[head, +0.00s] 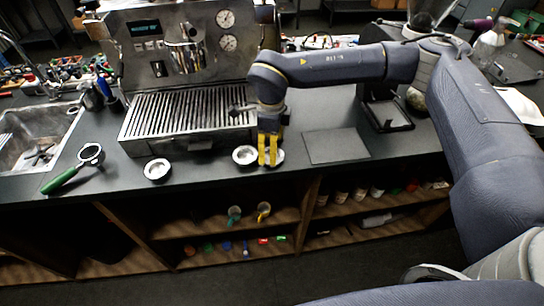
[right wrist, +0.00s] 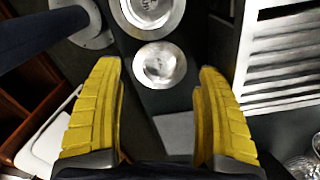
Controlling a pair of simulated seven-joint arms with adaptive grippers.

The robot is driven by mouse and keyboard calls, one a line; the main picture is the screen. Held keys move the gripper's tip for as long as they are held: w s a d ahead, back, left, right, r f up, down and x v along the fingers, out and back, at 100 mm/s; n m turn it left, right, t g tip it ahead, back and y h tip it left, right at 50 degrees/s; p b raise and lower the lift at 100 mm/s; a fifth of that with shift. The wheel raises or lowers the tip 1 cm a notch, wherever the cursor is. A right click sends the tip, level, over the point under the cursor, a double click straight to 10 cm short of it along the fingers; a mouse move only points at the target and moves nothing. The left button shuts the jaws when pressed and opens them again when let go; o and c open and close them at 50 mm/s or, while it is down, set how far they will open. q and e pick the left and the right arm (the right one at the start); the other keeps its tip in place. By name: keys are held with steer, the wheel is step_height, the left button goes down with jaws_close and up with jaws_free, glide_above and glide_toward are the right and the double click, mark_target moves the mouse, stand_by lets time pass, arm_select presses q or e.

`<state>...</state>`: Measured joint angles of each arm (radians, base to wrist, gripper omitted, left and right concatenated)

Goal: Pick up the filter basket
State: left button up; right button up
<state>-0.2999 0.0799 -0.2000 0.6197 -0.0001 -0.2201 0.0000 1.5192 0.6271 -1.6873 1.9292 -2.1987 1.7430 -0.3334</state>
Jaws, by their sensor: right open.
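Small round metal cups, which look like filter baskets, lie on the dark counter in the head view. One basket (head: 157,169) is at the left. Another basket (head: 245,155) is just left of my right gripper (head: 269,150), and a third basket (head: 279,156) is partly hidden behind its fingers. In the right wrist view my right gripper (right wrist: 160,100) is open with nothing gripped. A smaller round metal basket (right wrist: 160,65) shows between and beyond its yellow fingertips, with a larger one (right wrist: 148,12) above it. I cannot tell the exact height gap. My left gripper is out of view.
The espresso machine (head: 185,55) with its slatted drip tray (head: 190,117) stands behind the baskets. A green-handled portafilter (head: 68,178) lies at the left by the sink (head: 35,135). A flat grey mat (head: 336,146) lies right of my gripper. Open shelves are below the counter.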

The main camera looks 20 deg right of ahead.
steer(key=shift+a+f, duration=0.1)
steer(key=shift+f, duration=1.8)
steer(key=c, duration=0.9)
steer(key=shift+r, duration=0.1)
steer(key=shift+c, duration=0.2)
